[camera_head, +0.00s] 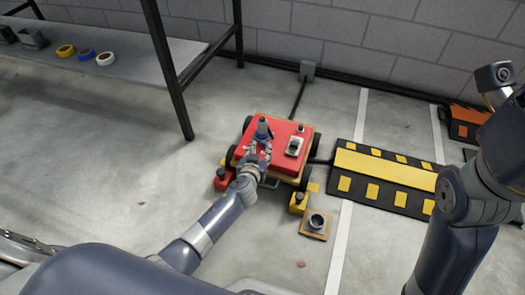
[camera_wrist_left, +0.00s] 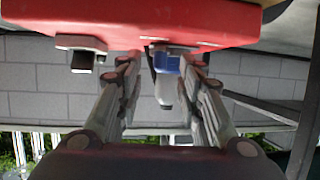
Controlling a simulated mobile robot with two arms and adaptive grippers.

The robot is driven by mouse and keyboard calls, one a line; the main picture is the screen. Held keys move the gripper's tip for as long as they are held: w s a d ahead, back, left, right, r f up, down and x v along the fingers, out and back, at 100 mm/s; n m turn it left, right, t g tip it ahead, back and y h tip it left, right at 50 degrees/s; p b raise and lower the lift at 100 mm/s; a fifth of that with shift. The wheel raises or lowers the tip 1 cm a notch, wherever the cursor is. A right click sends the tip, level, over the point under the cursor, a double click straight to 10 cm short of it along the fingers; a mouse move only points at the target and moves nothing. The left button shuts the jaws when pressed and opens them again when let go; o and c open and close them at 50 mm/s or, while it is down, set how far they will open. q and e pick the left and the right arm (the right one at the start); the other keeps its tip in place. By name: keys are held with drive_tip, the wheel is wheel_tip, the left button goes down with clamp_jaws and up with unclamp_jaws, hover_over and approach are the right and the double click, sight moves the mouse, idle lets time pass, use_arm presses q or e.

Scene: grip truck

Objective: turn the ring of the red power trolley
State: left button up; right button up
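The red power trolley (camera_head: 281,133) stands on the floor in the middle of the head view, with a red top and black wheels. A blue-grey upright fitting (camera_head: 262,130) rises near its left side; I cannot make out which part is the ring. My left gripper (camera_head: 259,147) is at this fitting. In the left wrist view, which looks upside down, the red top (camera_wrist_left: 150,22) runs along the upper edge. The blue-grey fitting (camera_wrist_left: 165,78) lies between the spread fingers, with gaps on both sides. My right arm is at the right edge; its fingers do not show.
A silver-and-black switch (camera_head: 294,146) is on the trolley top. A yellow-and-black ramp (camera_head: 385,170) lies to the right. A yellow block (camera_head: 299,203) and a small box with a round opening (camera_head: 316,222) stand in front. A bench (camera_head: 130,62) with tape rolls is at upper left.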

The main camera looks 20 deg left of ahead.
sight(263, 145)
use_arm(q)
drive_tip(key=shift+b+x, duration=0.7)
drive_tip(key=shift+x, duration=1.15)
